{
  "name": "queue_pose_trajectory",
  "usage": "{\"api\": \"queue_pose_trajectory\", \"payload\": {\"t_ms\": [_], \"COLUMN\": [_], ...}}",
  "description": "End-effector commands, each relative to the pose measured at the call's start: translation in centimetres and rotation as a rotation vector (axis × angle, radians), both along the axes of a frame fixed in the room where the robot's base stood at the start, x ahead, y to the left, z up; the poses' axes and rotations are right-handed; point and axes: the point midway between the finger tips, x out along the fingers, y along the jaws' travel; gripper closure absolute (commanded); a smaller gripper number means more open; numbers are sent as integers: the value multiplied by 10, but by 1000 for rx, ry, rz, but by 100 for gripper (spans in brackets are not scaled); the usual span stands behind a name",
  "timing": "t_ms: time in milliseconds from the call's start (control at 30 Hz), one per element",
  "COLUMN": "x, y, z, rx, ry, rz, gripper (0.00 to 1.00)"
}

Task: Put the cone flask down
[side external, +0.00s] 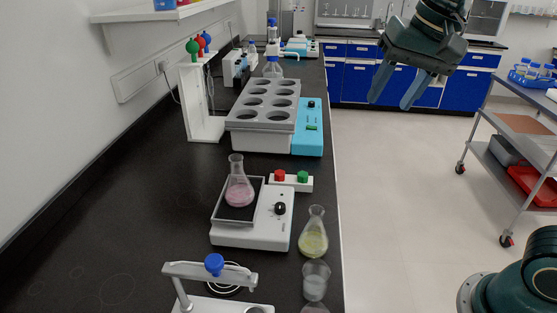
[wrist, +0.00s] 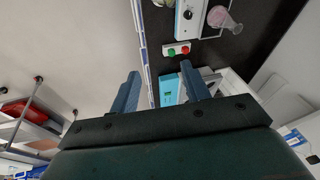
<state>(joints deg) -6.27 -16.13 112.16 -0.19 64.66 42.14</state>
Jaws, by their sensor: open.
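A cone flask with pink liquid (side external: 239,184) stands upright on the dark plate of a white device (side external: 262,228) in the side external view. It also shows near the top of the wrist view (wrist: 222,19). A second cone flask with yellow liquid (side external: 314,235) stands upright on the black bench to the right of the device. My gripper (side external: 392,98) is open and empty, raised over the floor side of the bench at the upper right, well apart from both flasks. Its two fingers also show in the wrist view (wrist: 162,88).
A beaker (side external: 315,280) stands in front of the yellow flask. A box with red and green buttons (side external: 291,181) sits behind the device. A water bath with several round openings (side external: 264,106) stands farther back. The bench's left side (side external: 120,230) is clear. A trolley (side external: 520,150) stands at right.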

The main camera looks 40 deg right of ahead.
Motion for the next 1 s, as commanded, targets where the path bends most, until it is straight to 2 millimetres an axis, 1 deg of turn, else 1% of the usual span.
{"api": "queue_pose_trajectory", "payload": {"t_ms": [33, 167, 300, 400, 500, 600, 700, 1000], "x": [-14, -43, -74, -94, -109, -119, -124, -126], "y": [-5, -14, -23, -28, -31, -33, -34, -34], "z": [-4, -18, -37, -52, -66, -75, -81, -83], "rx": [-17, -74, -141, -189, -231, -262, -281, -287], "ry": [-17, -58, -98, -124, -142, -156, -162, -164], "rz": [42, 170, 305, 396, 468, 520, 551, 563], "gripper": [53, 53, 53, 53, 53, 53, 53, 53]}}
